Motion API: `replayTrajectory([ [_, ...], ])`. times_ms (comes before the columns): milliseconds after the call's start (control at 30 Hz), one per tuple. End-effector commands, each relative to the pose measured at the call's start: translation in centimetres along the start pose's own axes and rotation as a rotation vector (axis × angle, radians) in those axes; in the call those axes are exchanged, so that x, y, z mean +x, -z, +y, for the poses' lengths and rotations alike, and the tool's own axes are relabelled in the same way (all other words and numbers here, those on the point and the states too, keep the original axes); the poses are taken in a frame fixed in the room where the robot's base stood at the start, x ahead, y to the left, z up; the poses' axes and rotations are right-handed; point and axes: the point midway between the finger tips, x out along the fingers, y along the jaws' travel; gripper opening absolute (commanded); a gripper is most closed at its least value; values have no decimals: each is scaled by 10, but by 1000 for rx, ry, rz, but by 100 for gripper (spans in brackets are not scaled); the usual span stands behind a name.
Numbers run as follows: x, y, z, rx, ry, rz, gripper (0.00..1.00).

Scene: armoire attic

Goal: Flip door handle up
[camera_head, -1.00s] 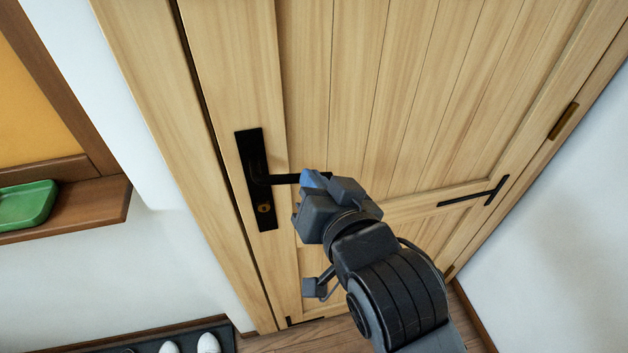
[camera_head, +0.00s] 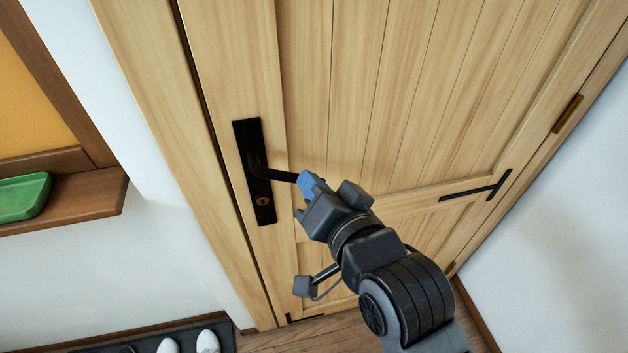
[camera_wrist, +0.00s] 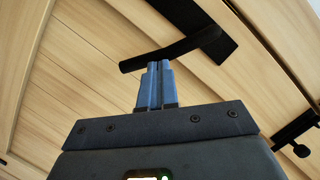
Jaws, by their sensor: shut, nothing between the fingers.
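The black lever handle (camera_head: 278,174) sticks out to the right from a tall black plate (camera_head: 250,150) on the light wooden door (camera_head: 350,90). The plate has a brass keyhole below the lever. My gripper (camera_head: 308,182) is at the free right end of the lever, its blue fingertips hiding that end in the head view. In the wrist view the blue fingers (camera_wrist: 155,68) are together, with nothing between them, and their tips meet the lever (camera_wrist: 170,52) near its free end. Whether they press on it I cannot tell.
A green tray (camera_head: 22,196) lies on a wooden ledge (camera_head: 75,202) at the left. White shoes (camera_head: 207,343) are on a dark mat at the bottom left. A black strap hinge (camera_head: 478,190) and white wall (camera_head: 540,230) are at the right.

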Motion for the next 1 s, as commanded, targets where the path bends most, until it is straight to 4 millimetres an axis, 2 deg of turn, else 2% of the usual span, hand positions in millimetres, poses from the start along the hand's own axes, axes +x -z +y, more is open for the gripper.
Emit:
replayTrajectory([
  [100,2,-7,5,63,17,-4,0],
  [400,4,-13,6,157,49,-2,0],
  [1000,4,-11,4,169,54,-1,0],
])
